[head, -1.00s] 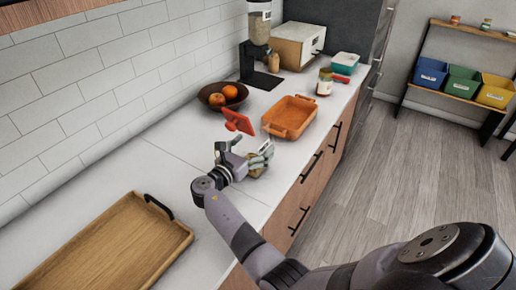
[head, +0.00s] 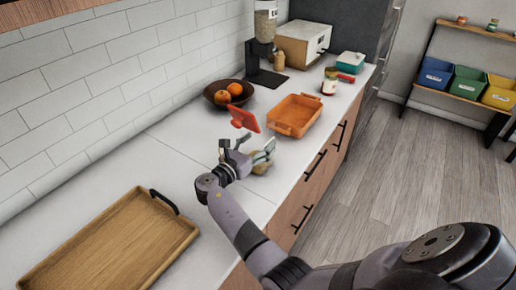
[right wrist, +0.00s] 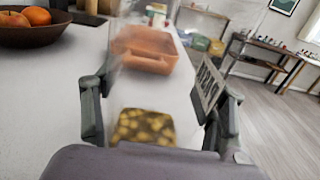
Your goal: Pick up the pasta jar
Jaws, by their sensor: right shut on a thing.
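The pasta jar is clear glass with yellowish pasta (head: 260,165) in its lower part and an orange-red lid (head: 243,120). My right gripper (head: 247,154) is shut on the jar over the counter. The glass is hard to see and partly blurred; the lid is outside that view. I cannot tell whether the base touches the counter. My left gripper is not in view.
An orange baking dish (head: 310,112) sits just beyond the jar, with a dark fruit bowl (head: 213,98) behind it to the left. A wooden tray (head: 70,271) lies at the near left. Another jar (head: 329,88) stands farther right. The counter between tray and jar is clear.

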